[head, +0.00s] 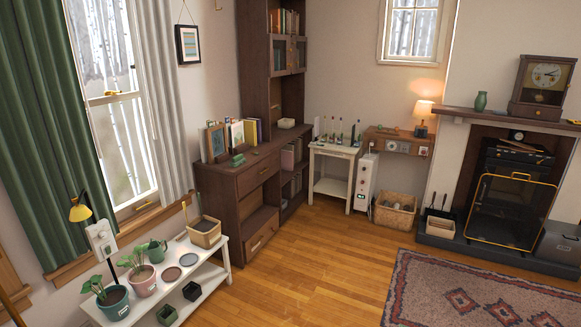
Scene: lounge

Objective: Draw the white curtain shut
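The white curtain (165,95) hangs gathered in narrow folds along the right side of the window (122,135). Its lower end reaches about the level of the sill, above the right end of the white plant bench. A green curtain (45,130) hangs on the left side of the same window. The glass between the two curtains is uncovered, with birch trunks outside. The tops of both curtains are cut off by the picture edge. Neither of my grippers shows in the head view.
A white bench (205,285) with potted plants (113,300) and a wooden box (204,232) stands below the window. A yellow lamp (80,212) is near the green curtain. A dark wooden cabinet (240,180) stands right of the white curtain. Wooden floor (320,250) is clear in the middle.

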